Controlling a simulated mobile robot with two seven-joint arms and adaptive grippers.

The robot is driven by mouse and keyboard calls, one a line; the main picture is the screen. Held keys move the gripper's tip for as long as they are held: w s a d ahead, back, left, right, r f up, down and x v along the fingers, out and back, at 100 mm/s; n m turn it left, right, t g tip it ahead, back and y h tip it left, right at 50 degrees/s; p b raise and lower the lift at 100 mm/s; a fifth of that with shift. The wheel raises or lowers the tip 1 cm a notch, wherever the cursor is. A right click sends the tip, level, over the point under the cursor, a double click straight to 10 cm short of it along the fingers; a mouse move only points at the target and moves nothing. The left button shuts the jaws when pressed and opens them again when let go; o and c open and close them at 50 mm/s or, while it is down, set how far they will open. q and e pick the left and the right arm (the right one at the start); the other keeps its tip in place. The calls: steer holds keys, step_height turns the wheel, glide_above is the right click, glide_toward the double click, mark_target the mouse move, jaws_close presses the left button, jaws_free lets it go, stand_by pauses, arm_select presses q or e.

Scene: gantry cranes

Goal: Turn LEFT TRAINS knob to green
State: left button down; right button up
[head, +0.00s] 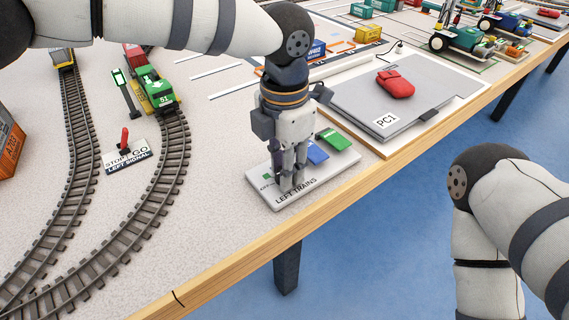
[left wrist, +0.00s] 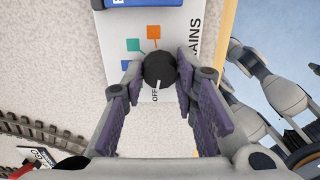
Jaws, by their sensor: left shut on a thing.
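The LEFT TRAINS panel (head: 258,190) is a white plate near the table's front edge. Its black round knob (left wrist: 159,69) shows in the left wrist view, with a white pointer line towards the OFF lettering. The fingers hide the knob in the head view. My right gripper is out of the head view.
Green (head: 334,138) and blue blocks sit at the panel's back. A grey PC1 board (head: 400,95) with a red pouch-like object (head: 395,84) lies to the right. Tracks, a green train (head: 155,92) and a LEFT SIGNAL lever (head: 125,140) are to the left.

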arm_select(q)
steer(key=shift+r, duration=0.1)
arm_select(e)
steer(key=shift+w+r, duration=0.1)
arm_select(q)
steer(key=m+p, duration=0.1)
steer(key=m, duration=0.1)
steer(key=shift+m, duration=0.4)
steer(key=shift+m+p, duration=0.35)
steer(key=shift+m, duration=1.95)
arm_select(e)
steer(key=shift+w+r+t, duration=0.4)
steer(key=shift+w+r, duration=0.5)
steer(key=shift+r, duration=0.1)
arm_select(q)
steer(key=shift+m, duration=0.3)
steer(key=c, duration=1.3)
jaws_free()
